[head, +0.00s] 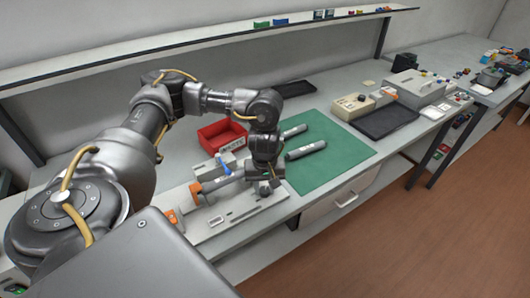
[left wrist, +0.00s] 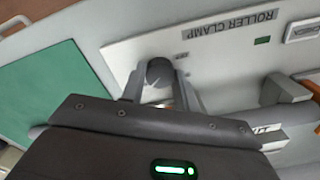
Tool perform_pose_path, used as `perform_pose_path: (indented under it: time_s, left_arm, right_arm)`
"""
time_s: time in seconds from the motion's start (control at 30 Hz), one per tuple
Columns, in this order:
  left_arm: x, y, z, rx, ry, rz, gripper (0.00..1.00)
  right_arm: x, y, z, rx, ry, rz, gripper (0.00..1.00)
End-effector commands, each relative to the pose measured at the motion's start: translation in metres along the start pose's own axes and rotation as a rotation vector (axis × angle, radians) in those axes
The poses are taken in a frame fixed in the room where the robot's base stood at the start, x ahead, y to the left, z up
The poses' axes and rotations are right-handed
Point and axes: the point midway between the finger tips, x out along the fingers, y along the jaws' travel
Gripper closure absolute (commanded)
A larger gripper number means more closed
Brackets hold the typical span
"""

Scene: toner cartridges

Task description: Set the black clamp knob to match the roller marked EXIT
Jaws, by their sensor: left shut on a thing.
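The black clamp knob (left wrist: 160,72) shows in the left wrist view as a dark round knob on a pale plate (left wrist: 120,48) lettered ROLLER CLAMP. My left gripper (head: 270,183) is at the right end of this clamp in the head view, shut on the knob, one finger on each side. In the head view the gripper hides the knob. A grey roller (head: 222,182) with an orange end lies in the clamp. In the left wrist view a label ending in what looks like "IT" (left wrist: 265,128) shows beside the gripper body; the rest is hidden. The knob's setting cannot be read.
Two loose grey rollers (head: 305,149) (head: 294,131) lie on the green mat (head: 340,160). A red bin (head: 213,140) stands behind the clamp. A black tray (head: 384,121) and grey boxes (head: 415,88) stand at the right. The mat's right part is clear.

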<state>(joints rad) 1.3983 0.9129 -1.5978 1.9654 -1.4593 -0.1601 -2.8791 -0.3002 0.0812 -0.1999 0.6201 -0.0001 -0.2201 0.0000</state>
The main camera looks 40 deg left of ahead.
Motion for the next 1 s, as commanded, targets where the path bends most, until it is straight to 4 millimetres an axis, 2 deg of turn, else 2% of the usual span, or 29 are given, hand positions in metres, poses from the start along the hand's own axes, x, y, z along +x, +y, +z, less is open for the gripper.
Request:
perform_pose_path:
  time_s: [0.63, 0.67, 0.8, 1.0]
  left_arm:
    - [-0.0008, 0.0003, -0.0005, 0.049, 0.001, 0.001, 0.92]
    - [-0.0008, 0.0003, -0.0005, 0.049, 0.001, 0.001, 0.67]
    - [-0.0006, 0.0001, -0.0004, 0.049, 0.001, 0.001, 0.49]
    - [-0.0002, 0.0, -0.0002, 0.048, 0.0, 0.0, 0.48]
  right_arm:
    - [0.0019, -0.0024, -0.0003, 0.001, 0.001, -0.003, 1.0]
    - [0.0019, -0.0023, -0.0003, 0.001, 0.001, -0.003, 1.0]
    - [0.0019, -0.0023, -0.0004, 0.001, 0.001, -0.003, 1.0]
    - [0.002, -0.0022, -0.0003, 0.001, 0.001, -0.002, 1.0]
